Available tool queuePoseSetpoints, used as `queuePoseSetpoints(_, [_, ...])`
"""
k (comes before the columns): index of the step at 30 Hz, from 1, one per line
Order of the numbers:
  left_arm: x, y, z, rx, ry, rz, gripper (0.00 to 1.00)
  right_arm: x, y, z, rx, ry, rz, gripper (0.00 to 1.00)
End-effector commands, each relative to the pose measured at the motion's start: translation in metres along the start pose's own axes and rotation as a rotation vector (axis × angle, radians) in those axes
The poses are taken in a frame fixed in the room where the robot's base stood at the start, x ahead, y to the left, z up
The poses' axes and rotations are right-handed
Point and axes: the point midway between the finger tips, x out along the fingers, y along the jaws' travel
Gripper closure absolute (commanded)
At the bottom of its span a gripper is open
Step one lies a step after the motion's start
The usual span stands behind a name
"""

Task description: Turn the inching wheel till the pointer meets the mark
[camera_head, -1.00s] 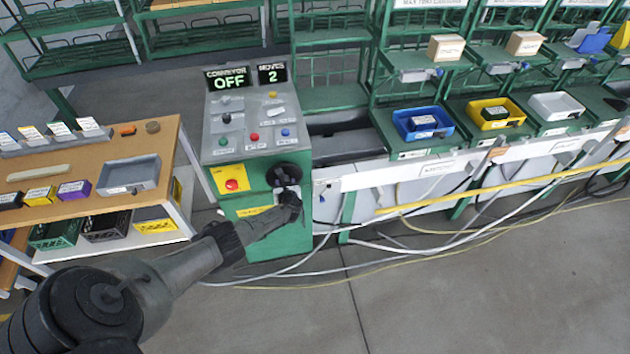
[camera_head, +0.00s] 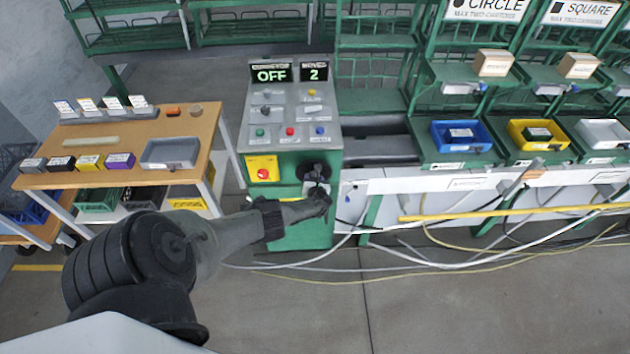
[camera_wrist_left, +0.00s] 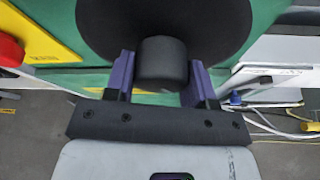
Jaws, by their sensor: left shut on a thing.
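The inching wheel is a black disc (camera_head: 313,170) on the front of the green control cabinet (camera_head: 290,235). In the left wrist view the black wheel (camera_wrist_left: 225,30) fills the top middle, with a dark round knob (camera_wrist_left: 162,62) standing out from it. My left gripper (camera_head: 322,197) is at the wheel's lower part. In the left wrist view its two purple fingers (camera_wrist_left: 160,80) stand on either side of the knob, shut on it. I cannot make out a pointer or a mark. My right gripper is not in view.
A red button on a yellow plate (camera_head: 262,169) is left of the wheel. The cabinet display (camera_head: 290,73) reads OFF and 2. A wooden table (camera_head: 125,125) stands at the left, and cables (camera_head: 470,258) lie on the floor at the right.

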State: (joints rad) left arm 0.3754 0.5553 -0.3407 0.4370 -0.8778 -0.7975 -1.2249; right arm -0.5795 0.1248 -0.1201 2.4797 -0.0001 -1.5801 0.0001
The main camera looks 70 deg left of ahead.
Motion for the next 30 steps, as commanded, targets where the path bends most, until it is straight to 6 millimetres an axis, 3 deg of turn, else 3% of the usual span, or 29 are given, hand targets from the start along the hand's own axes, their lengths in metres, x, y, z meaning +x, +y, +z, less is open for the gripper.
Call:
queuePoseSetpoints(1, [0.0,-0.001,-0.003,0.001,0.005,-0.004,0.92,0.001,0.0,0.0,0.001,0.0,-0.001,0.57])
queuePoseSetpoints(2, [0.0,-0.001,-0.003,0.001,0.005,-0.004,0.48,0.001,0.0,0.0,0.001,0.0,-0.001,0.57])
queuePoseSetpoints(9, [0.0,0.0,-0.002,0.0,0.003,-0.002,0.25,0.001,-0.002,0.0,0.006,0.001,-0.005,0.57])
queuePoseSetpoints(20, [-0.007,0.001,0.001,0.0,0.003,-0.002,0.25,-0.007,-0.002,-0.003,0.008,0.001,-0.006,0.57])
queuePoseSetpoints(30, [-0.062,0.002,0.004,0.0,0.005,-0.004,0.25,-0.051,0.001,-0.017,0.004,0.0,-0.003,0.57])
